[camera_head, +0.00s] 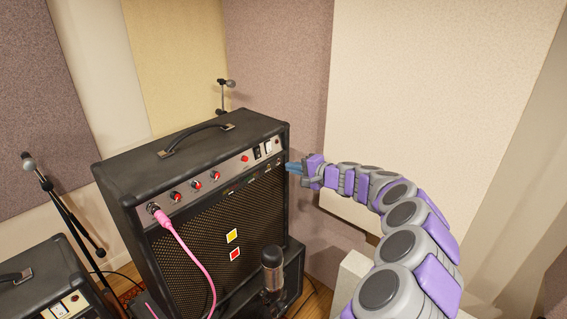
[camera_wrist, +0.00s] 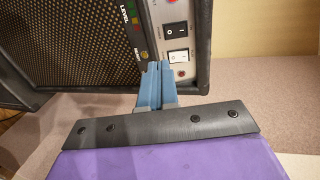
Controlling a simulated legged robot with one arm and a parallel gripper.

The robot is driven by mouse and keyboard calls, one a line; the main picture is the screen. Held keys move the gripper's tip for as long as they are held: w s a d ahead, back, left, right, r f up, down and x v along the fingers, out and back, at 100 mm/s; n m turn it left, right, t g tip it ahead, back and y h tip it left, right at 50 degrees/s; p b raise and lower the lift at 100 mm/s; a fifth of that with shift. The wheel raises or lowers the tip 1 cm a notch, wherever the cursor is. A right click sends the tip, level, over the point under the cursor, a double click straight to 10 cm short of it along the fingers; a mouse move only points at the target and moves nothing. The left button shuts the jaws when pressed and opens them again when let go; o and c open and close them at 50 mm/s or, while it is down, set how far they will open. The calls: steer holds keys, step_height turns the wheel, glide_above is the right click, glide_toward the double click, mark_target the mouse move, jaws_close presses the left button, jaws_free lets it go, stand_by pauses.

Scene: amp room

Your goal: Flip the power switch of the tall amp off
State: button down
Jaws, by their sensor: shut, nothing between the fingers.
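The tall amp (camera_head: 180,150) is a black cabinet with a control panel along its upper front. Two rocker switches sit at the panel's right end: a black one (camera_head: 257,153) and a white one (camera_head: 268,147). In the wrist view the black switch (camera_wrist: 175,29) is above the white switch (camera_wrist: 178,57). I cannot tell which one is the power switch, and their positions are hard to read. My gripper (camera_head: 289,168) is shut and empty at the amp's right front edge. In the wrist view its blue fingertips (camera_wrist: 156,66) are by the panel edge, close to the white switch; contact is unclear.
A pink cable (camera_head: 190,250) plugs into the panel's left end. A microphone (camera_head: 272,268) stands before the grille. Another mic stand (camera_head: 60,195) and a smaller amp (camera_head: 50,285) are at the left. A wall panel (camera_head: 430,110) rises behind my arm.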

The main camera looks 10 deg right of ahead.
steer(key=shift+s+d, duration=0.35)
steer(key=shift+s, duration=0.25)
steer(key=shift+r, duration=0.1)
